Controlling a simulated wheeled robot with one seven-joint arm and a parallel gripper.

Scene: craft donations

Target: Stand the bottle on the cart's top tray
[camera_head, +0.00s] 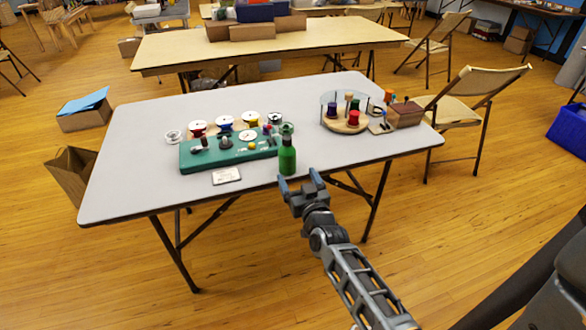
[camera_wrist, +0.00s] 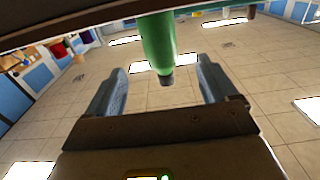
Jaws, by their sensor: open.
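In the wrist view the picture appears upside down. There the bottle (camera_wrist: 157,42) comes down from the top edge, its dark cap in line with the gap between my open fingers. Whether a finger touches it I cannot tell. I cannot make out a cart or its top tray in either view.
The grey table (camera_head: 130,180) holds the teal case (camera_head: 215,153) with several spools behind it, a white card (camera_head: 226,176), and a round wooden stand (camera_head: 346,122) of spools. A brown box (camera_head: 404,114) sits at the right end. A folding chair (camera_head: 468,112) stands right.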

